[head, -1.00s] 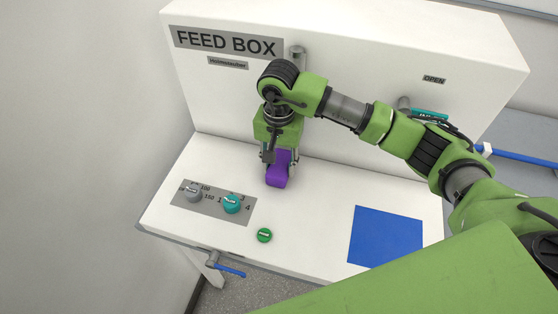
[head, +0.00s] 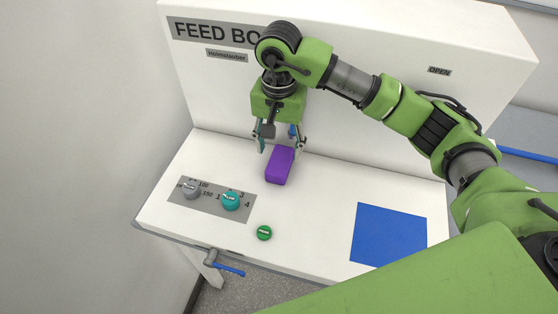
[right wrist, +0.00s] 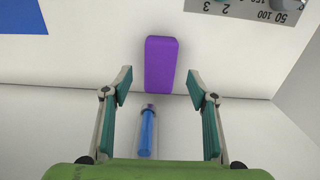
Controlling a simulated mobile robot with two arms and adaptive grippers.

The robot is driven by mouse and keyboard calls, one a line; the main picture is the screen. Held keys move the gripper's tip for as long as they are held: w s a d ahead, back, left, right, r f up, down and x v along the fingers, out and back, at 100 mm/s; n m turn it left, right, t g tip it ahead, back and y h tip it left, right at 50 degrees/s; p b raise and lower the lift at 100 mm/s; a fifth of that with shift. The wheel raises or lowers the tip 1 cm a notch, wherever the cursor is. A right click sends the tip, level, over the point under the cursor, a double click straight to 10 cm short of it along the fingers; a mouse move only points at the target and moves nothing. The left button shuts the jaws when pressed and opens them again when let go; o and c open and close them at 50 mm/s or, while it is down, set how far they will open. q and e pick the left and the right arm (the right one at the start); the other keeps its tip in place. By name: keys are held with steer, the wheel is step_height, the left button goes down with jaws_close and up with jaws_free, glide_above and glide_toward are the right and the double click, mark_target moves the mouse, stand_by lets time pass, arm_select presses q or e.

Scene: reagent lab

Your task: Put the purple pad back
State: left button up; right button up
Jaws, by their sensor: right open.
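The purple pad (head: 280,166) lies on the white ledge of the feed box, close to the back panel. It also shows in the right wrist view (right wrist: 161,64), ahead of the fingertips and centred between them. My right gripper (head: 280,146) is open and empty, just behind and above the pad, with its fingers apart on either side; it also frames the right wrist view (right wrist: 162,90). The fingers do not touch the pad. A blue square (head: 389,235) is marked on the right part of the ledge and is empty. My left gripper is not in view.
A grey knob (head: 191,190) and a teal knob (head: 231,201) stand on a grey scale plate at left. A green button (head: 264,232) is in front of them. A blue-handled lever (head: 228,269) hangs at the front edge. A blue rod (right wrist: 147,131) shows between the fingers.

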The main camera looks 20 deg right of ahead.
mark_target(279, 162)
step_height(279, 162, up, 7)
steer(key=b, duration=0.1)
steer(key=shift+b, duration=0.4)
steer(key=shift+f, duration=0.1)
